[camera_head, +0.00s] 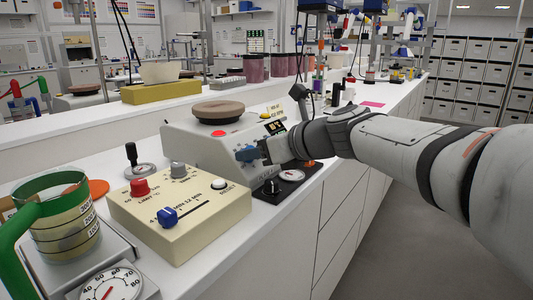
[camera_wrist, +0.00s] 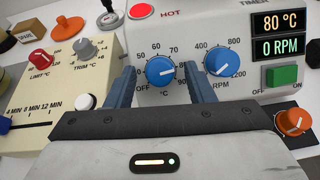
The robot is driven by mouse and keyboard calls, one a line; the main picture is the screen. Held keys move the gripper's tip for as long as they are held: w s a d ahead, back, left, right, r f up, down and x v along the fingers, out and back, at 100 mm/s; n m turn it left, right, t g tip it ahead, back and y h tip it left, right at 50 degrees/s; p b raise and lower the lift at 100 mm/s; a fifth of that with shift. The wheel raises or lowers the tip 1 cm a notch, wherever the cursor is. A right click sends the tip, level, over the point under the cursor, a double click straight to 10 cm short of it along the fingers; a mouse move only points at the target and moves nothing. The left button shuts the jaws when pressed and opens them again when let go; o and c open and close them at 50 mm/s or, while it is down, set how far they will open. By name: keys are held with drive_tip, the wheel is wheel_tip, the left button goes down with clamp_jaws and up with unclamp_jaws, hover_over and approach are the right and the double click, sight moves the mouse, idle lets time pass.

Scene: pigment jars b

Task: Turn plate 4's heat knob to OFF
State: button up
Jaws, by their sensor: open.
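The hot plate (camera_head: 205,140) is a pale unit with a brown round top. In the wrist view, its blue heat knob (camera_wrist: 161,70) sits on a scale in °C running from OFF at lower left to 90 at lower right. The white mark on the knob points to the right, toward the high end. My gripper (camera_wrist: 161,84) is open, with one finger on each side of this knob. I cannot tell whether the fingers touch it. In the head view my gripper (camera_head: 262,152) is at the panel and partly hides it. I cannot read a plate number.
A blue RPM knob (camera_wrist: 221,61) is close right of my right finger. A green button (camera_wrist: 282,75) and an orange knob (camera_wrist: 294,122) lie farther right. The display (camera_wrist: 279,34) reads 80 °C, 0 RPM. A cream control box (camera_head: 180,215) stands at left.

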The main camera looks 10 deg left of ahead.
drive_tip(key=shift+c, duration=0.2)
drive_tip(key=c, duration=1)
drive_tip(key=shift+o, duration=0.2)
drive_tip(key=shift+n, duration=0.3)
